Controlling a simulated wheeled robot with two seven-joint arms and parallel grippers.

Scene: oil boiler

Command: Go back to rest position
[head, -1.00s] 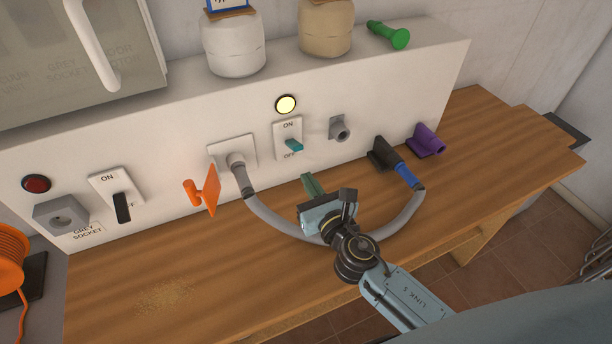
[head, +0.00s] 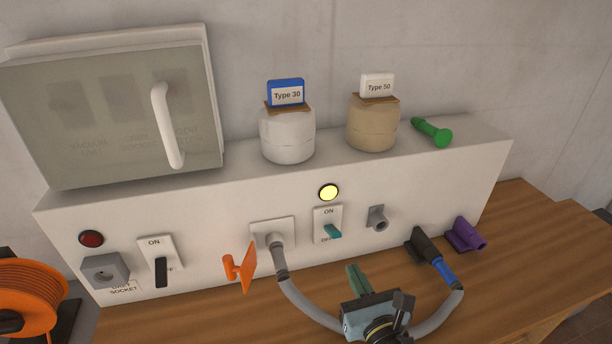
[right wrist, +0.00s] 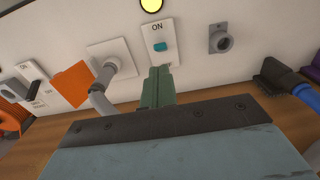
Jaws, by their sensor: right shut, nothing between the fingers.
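My right gripper (head: 358,278) is in front of the white panel, below the teal switch (head: 332,232). Its green fingers are shut with nothing between them, and they also show in the right wrist view (right wrist: 157,88). In that view the fingertips appear just under the switch plate; I cannot tell whether they touch the panel. My left gripper is not in view. The grey hose (head: 310,307) runs from the wall outlet, passes behind my right gripper and ends at the blue connector (head: 444,272) in the black holder.
A yellow lamp (head: 329,192) is lit above the teal switch. An orange handle (head: 240,268), black switch (head: 161,271) and grey socket (head: 105,271) line the panel. The wooden table (head: 225,318) is clear at front left.

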